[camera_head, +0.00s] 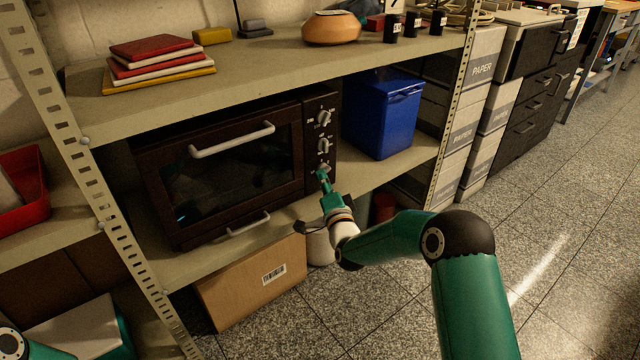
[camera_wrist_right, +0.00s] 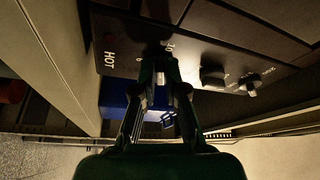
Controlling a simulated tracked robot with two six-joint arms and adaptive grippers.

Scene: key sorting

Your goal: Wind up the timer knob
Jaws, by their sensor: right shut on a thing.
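A dark toaster oven (camera_head: 230,165) with a glass door and grey handles sits on the middle shelf. Its right-hand panel (camera_head: 318,100) carries three knobs in a column. The timer knob (camera_head: 323,167), the lowest, is at the fingertips of my right gripper (camera_head: 321,176). In the right wrist view my right gripper (camera_wrist_right: 160,82) is shut on this knob, which is mostly hidden between the dark fingers. The other two knobs show beside it there, the middle one (camera_wrist_right: 212,75) and the top one (camera_wrist_right: 250,83). My left gripper is out of view.
A blue bin (camera_head: 383,118) stands on the shelf right of the oven. The upper shelf (camera_head: 260,62) holds books (camera_head: 155,50) and an orange pot (camera_head: 333,28). A cardboard box (camera_head: 252,283) stands below. Metal shelf posts flank the oven. Open floor lies to the right.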

